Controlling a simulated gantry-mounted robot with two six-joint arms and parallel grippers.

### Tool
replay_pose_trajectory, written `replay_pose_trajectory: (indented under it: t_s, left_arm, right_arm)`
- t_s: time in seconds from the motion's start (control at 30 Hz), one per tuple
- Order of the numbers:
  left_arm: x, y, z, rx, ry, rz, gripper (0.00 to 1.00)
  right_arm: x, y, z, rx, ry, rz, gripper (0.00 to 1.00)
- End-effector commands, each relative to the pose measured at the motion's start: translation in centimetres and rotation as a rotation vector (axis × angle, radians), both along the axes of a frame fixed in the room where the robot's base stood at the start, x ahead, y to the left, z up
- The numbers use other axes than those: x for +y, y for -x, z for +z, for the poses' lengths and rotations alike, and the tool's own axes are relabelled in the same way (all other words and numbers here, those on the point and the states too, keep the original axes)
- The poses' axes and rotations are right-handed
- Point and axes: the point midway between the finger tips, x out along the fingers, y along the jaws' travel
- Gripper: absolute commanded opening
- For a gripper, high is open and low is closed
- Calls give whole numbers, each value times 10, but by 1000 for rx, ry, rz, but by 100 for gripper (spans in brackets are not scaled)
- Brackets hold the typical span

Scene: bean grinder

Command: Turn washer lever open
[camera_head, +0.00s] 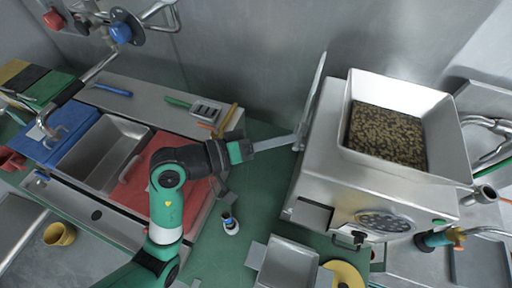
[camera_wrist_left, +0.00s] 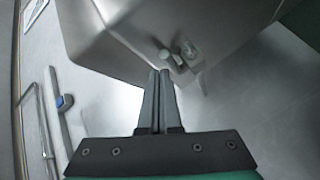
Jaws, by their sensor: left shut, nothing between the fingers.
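A steel machine (camera_head: 315,195) stands right of centre with a square hopper (camera_head: 452,150) of brown beans. A long flat grey bar (camera_head: 314,92) rises along its left side; I cannot tell whether it is the washer lever. My left gripper (camera_head: 298,142) is shut and empty, its tips by the lower end of this bar. In the left wrist view, the shut fingers (camera_wrist_left: 160,74) point at a small metal fitting (camera_wrist_left: 187,50) with a short peg (camera_wrist_left: 166,57) on the machine's side. The tips look close to the peg; contact cannot be told. My right gripper is not in view.
A small bottle (camera_head: 230,225) stands on the green surface (camera_head: 262,215). A steel tray (camera_head: 287,262) and a yellow disc (camera_head: 345,275) lie in front of the machine.

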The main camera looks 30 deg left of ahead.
Motion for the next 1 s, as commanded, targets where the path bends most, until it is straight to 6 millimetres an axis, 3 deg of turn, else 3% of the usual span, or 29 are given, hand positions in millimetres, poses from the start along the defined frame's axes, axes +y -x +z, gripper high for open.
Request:
replay_pose_trajectory:
  t_s: [0.1, 0.3, 0.5, 1.0]
  left_arm:
    - [17, 0, 22, -8, -4, 6, 0]
    - [16, 58, 24, -10, -5, 6, 0]
    - [17, 92, 29, -10, -4, 9, 0]
    - [16, 99, 31, -13, 3, 6, 0]
  right_arm:
    - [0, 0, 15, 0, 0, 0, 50]
    - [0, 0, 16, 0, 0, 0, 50]
    - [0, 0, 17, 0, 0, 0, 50]
    - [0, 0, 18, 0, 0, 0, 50]
